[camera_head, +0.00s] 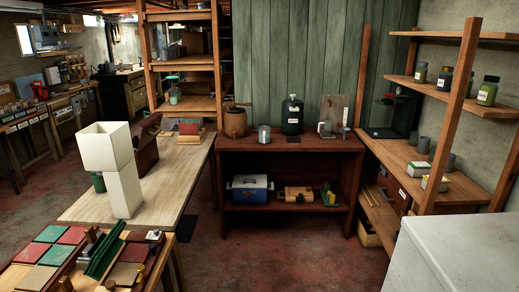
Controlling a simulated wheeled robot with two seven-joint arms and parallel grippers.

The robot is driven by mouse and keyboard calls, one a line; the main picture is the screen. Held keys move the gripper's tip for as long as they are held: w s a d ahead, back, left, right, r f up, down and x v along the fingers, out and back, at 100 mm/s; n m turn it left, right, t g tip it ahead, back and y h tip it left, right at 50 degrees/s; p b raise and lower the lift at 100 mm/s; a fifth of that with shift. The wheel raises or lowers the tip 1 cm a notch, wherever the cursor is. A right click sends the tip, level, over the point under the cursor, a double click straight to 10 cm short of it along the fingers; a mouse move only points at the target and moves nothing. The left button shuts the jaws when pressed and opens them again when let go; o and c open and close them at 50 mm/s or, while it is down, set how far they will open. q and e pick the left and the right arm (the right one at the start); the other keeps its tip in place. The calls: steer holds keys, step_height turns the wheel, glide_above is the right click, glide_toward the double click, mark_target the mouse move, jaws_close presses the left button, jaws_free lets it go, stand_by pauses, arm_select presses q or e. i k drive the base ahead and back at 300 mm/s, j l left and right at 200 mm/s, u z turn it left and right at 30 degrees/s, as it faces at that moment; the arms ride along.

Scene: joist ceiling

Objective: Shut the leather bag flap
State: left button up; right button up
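A dark reddish-brown object that looks like the leather bag (147,153) stands on the pale wooden table (185,172) at left of centre. A brown piece rises above its top and looks like a raised flap (151,121), but it is too small to be sure. A white blocky object (123,188) hides part of the near left side. Neither my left gripper nor my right gripper is in view.
A green cup (98,182) stands left of the white object. Colored tiles (48,243) and tools lie on the nearer table. A dark wooden workbench (290,143) stands at the back. Red floor (275,250) is open in the middle. A white boxy surface (460,250) fills the lower right.

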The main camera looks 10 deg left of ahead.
mark_target(150, 125)
steer(key=i+u, duration=0.4)
steer(key=i+l+u, duration=0.1)
steer(key=i+u, duration=0.35)
steer(key=i+l+u, duration=0.25)
steer(key=i+u, duration=0.15)
steer(key=i+l+u, duration=0.25)
steer(key=i, duration=0.25)
steer(key=i+l+u, duration=0.25)
steer(key=i+l, duration=0.25)
steer(key=i+l+u, duration=0.25)
steer(key=i+l, duration=0.2)
steer(key=l, duration=0.15)
steer(key=i+l+u, duration=0.25)
steer(key=i+l, duration=0.15)
steer(key=l, duration=0.25)
